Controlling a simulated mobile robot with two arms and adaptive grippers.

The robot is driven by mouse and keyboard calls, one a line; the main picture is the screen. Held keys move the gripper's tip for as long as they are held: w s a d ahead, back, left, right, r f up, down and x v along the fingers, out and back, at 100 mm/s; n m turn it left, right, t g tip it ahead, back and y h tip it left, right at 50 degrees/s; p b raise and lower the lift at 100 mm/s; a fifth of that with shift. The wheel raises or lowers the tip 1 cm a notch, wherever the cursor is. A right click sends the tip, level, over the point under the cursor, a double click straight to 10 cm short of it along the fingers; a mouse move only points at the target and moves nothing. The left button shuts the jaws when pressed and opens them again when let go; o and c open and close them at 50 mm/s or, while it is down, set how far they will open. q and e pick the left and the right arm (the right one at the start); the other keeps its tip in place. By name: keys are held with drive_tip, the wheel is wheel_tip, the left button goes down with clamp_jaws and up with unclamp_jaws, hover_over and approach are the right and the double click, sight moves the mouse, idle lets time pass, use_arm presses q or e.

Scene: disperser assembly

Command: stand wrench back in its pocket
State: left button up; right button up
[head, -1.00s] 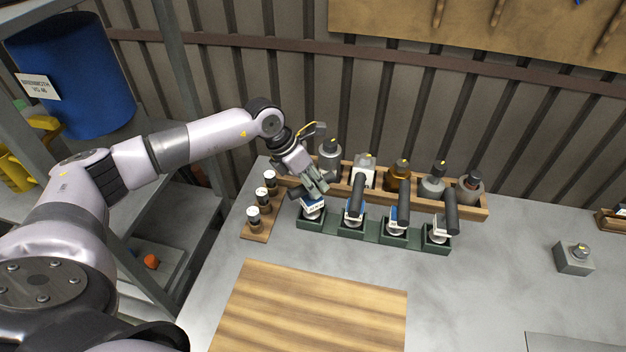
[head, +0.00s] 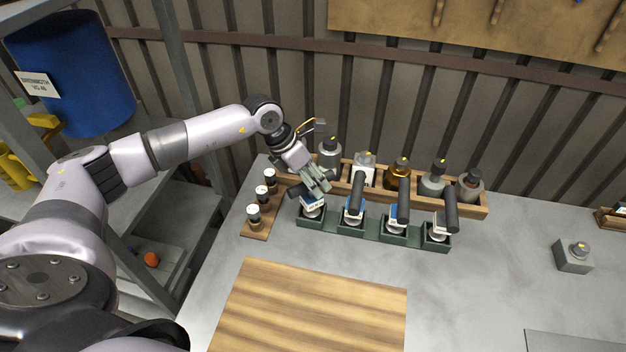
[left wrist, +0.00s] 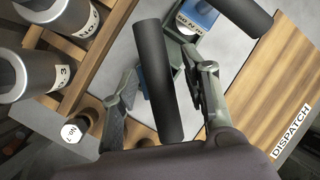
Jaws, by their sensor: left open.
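Several wrenches with thick black handles stand in a row of green pockets (head: 371,239). The leftmost wrench (head: 312,211) has a blue and white label low in the leftmost pocket; my gripper hides much of its handle. My left gripper (head: 319,184) is at that handle, in front of the bottle rack. In the left wrist view, a black handle (left wrist: 158,85) passes between the two fingers of my left gripper (left wrist: 162,90), which are open with a gap beside it. Another wrench handle (left wrist: 247,15) shows at upper right. My right gripper is not in view.
A wooden rack (head: 480,207) with several bottles stands just behind the pockets. A small wooden stand (head: 256,228) with white-capped vials is close on the left. A wooden board (head: 310,305) lies in front. The grey tabletop (head: 490,275) to the right is mostly clear.

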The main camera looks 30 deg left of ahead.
use_arm(q)
drive_tip(key=b+v, duration=0.2)
drive_tip(key=v, duration=0.9)
drive_tip(key=shift+r+b, duration=0.3)
drive_tip(key=shift+b, duration=0.05)
drive_tip(key=shift+s+a, duration=0.1)
